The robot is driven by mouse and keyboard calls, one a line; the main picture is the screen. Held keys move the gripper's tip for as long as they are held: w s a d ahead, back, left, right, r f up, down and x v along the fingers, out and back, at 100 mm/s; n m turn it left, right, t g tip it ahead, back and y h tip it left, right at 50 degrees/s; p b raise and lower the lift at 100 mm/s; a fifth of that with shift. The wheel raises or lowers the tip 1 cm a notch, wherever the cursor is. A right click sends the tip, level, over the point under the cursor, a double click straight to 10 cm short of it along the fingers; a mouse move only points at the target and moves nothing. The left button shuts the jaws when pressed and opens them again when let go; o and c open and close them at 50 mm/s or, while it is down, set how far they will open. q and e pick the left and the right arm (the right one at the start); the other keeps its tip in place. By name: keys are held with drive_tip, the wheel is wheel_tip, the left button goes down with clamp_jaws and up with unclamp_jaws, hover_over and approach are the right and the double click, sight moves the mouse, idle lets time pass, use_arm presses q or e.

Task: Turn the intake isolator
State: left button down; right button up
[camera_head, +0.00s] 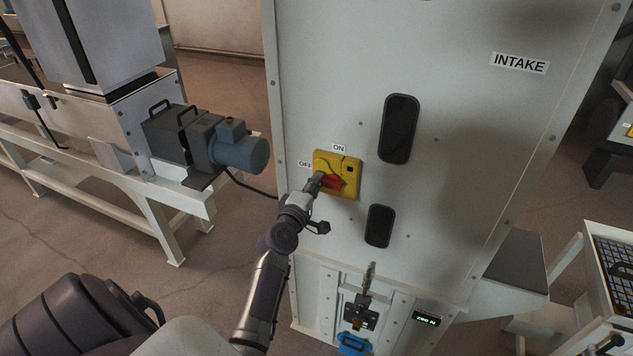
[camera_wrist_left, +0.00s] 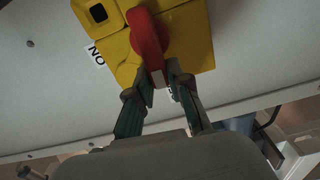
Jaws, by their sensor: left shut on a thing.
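The intake isolator is a yellow switch box (camera_head: 350,168) on the front of a pale cabinet, with a red rotary handle (camera_head: 333,183). An ON label (camera_head: 339,148) sits above it and an OFF label (camera_head: 305,164) to its left. My left gripper (camera_head: 316,184) reaches the handle from the lower left. In the left wrist view the red handle (camera_wrist_left: 147,38) stands out from the yellow plate (camera_wrist_left: 190,35), and the gripper's fingers (camera_wrist_left: 161,88) are shut on its near end. The fingers partly hide the handle in the head view.
The cabinet (camera_head: 450,150) carries an INTAKE label (camera_head: 520,63) and two dark oval panels (camera_head: 399,128). Below are a lever latch (camera_head: 361,310) and a small display (camera_head: 427,319). A motor (camera_head: 235,148) on a bench stands left. Floor between is clear.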

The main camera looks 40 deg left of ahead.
use_arm(q)
drive_tip(key=shift+f+n, duration=0.1)
drive_tip(key=shift+n, duration=0.4)
drive_tip(key=c, duration=1.1)
unclamp_jaws()
drive_tip(key=v, duration=1.2)
drive_tip(key=shift+f, duration=0.1)
